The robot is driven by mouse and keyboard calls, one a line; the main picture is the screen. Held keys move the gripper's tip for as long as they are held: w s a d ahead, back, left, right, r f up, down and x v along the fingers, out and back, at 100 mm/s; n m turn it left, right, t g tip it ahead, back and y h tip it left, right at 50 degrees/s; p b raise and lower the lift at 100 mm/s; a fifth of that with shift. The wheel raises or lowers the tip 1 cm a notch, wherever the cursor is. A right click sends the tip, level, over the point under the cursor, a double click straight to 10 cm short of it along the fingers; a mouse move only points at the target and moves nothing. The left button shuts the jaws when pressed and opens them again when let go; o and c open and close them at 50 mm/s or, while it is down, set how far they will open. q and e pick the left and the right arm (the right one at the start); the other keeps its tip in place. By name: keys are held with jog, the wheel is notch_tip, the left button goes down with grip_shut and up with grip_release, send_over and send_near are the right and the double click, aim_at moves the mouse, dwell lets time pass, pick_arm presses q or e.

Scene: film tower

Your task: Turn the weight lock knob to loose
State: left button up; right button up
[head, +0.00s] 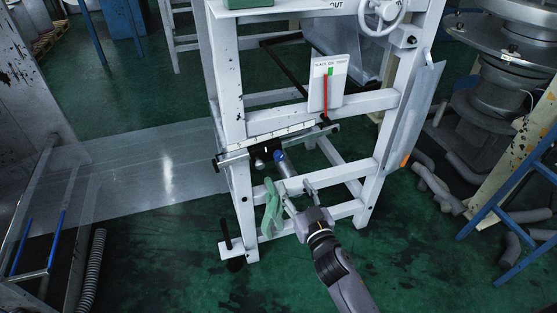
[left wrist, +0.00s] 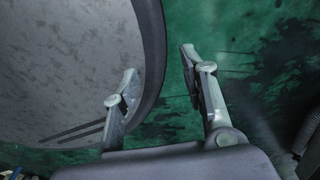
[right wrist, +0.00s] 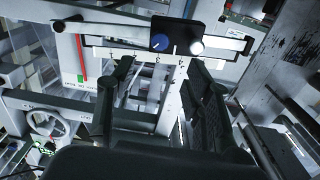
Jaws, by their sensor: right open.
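The weight lock knob is a blue round knob (right wrist: 160,42) with a pale line on its face, on a black block (right wrist: 175,31) on the scale bar. In the head view the knob (head: 279,156) sits under the white frame's crossbar. Its loose and locked marks cannot be read. My right gripper (head: 290,188) is open and empty in front of the knob, apart from it. In the right wrist view its fingers (right wrist: 152,82) stand either side, short of the block. My left gripper (left wrist: 159,66) is open and empty in its wrist view and does not show in the head view.
A white tension gauge (head: 328,83) with a red pointer stands above the crossbar. A handwheel (head: 381,15) is at the upper right of the white frame (head: 232,90). Hoses and a blue stand are at the right. Green floor (head: 420,250) is clear in front.

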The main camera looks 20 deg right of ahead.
aim_at(280, 159)
jog(key=w, duration=1.2)
jog(key=shift+w+a, duration=0.2)
jog(key=shift+w, duration=0.1)
jog(key=shift+c, duration=0.3)
grip_shut()
